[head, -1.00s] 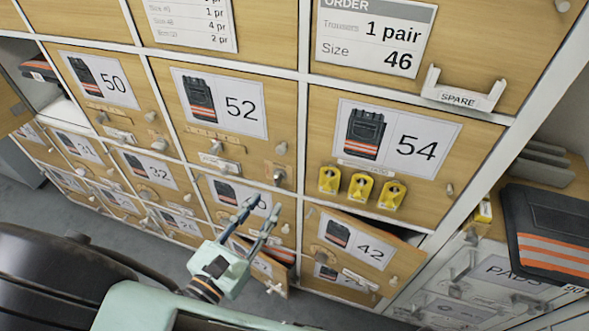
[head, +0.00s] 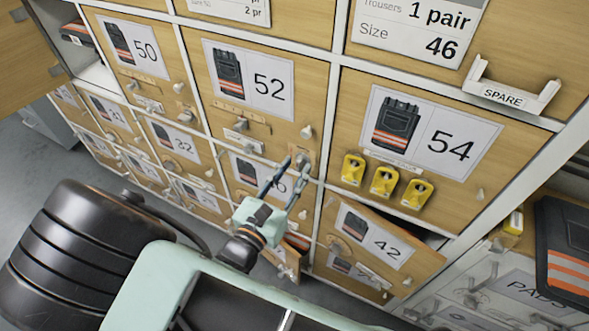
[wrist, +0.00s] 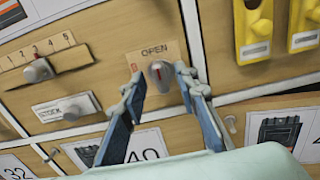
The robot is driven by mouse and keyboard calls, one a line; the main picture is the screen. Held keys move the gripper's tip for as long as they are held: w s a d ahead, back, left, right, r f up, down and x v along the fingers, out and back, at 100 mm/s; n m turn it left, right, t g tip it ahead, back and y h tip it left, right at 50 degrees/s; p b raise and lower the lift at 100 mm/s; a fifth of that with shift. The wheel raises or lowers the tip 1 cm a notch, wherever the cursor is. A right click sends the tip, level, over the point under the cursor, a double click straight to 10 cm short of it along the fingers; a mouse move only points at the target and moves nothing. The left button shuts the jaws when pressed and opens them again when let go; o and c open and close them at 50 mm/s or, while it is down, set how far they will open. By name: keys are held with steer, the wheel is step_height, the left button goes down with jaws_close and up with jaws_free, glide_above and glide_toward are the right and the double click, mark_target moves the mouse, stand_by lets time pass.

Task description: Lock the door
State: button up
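The door marked 52 (head: 225,105) looks flush with its frame. At its lower right corner is a lock plate with a grey turn knob (wrist: 161,76), its red line roughly upright below the word OPEN in the wrist view. My gripper (head: 300,168) is open at this corner. In the wrist view its two fingers (wrist: 158,80) are on either side of the knob, with small gaps showing, so it does not look gripped. The lock plate is partly hidden behind my fingertips in the head view.
Door 54 (head: 445,142), right of door 52, carries three yellow blocks (head: 384,181). Door 42 (head: 372,242) stands ajar below it, and a lower door (head: 290,257) near my gripper is also ajar. A SPARE holder (head: 505,97) sticks out upper right. Door 52 also bears a numbered slider (wrist: 38,70).

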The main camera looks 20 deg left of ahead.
steer(key=shift+w, duration=0.3)
jaws_close()
